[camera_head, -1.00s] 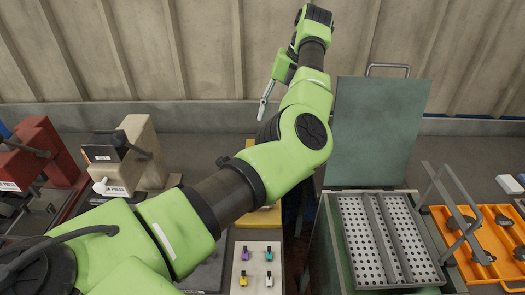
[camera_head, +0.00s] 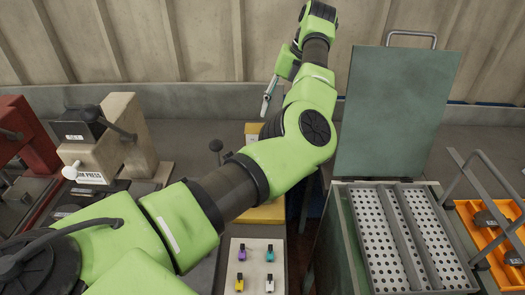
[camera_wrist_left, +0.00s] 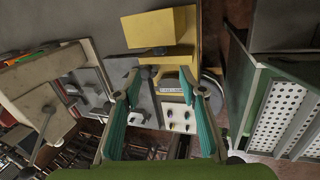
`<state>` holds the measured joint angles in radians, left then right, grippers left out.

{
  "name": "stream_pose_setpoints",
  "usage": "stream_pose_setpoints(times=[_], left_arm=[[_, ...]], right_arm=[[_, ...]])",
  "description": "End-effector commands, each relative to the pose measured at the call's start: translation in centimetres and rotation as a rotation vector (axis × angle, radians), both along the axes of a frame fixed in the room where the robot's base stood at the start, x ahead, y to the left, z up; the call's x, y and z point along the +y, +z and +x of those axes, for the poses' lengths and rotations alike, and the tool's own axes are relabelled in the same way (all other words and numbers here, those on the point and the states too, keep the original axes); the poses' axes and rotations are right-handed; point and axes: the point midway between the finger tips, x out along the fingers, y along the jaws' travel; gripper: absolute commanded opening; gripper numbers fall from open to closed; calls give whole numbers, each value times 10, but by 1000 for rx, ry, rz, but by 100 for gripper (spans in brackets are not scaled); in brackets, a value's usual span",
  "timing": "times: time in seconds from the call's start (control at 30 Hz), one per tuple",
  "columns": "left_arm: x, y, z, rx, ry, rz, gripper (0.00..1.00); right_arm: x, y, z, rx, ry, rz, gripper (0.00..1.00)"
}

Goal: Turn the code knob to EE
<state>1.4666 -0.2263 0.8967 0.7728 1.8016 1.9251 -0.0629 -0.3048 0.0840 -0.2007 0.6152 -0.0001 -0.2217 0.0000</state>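I cannot make out a code knob or the letters EE for certain. A yellow machine (camera_wrist_left: 160,27) with a dark part on its front shows in the left wrist view. My arm hides most of it in the head view, leaving a yellow edge (camera_head: 262,214). A small labelled plate (camera_wrist_left: 172,90) sits just below it, too small to read. My left gripper (camera_wrist_left: 160,110) is open and empty, its two teal-padded fingers apart above the bench. It shows partly in the head view (camera_head: 268,97), raised near the back wall. My right gripper is not in view.
A pale board (camera_head: 256,258) holds several small coloured clips. A beige press (camera_head: 118,140) and a red machine (camera_head: 22,130) stand left. A green box (camera_head: 345,245) with its lid (camera_head: 400,110) raised and an orange tray (camera_head: 485,225) stand right.

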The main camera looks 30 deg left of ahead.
Motion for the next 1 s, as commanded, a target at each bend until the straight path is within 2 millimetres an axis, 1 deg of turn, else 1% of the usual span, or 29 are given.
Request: stream_pose_setpoints(times=[0.07,0.17,0.5,0.63,0.8,1.0], left_arm=[[2,-5,-1,0,0,0,38],[6,-19,-4,3,2,0,38],[26,-85,-14,3,1,1,38],[32,-106,-17,3,1,1,38],[36,-123,-19,2,-1,0,38],[37,-128,-19,0,0,0,38]], right_arm=[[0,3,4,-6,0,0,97],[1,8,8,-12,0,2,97],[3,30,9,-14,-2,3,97],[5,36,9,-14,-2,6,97],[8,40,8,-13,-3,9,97],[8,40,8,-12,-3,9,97]])
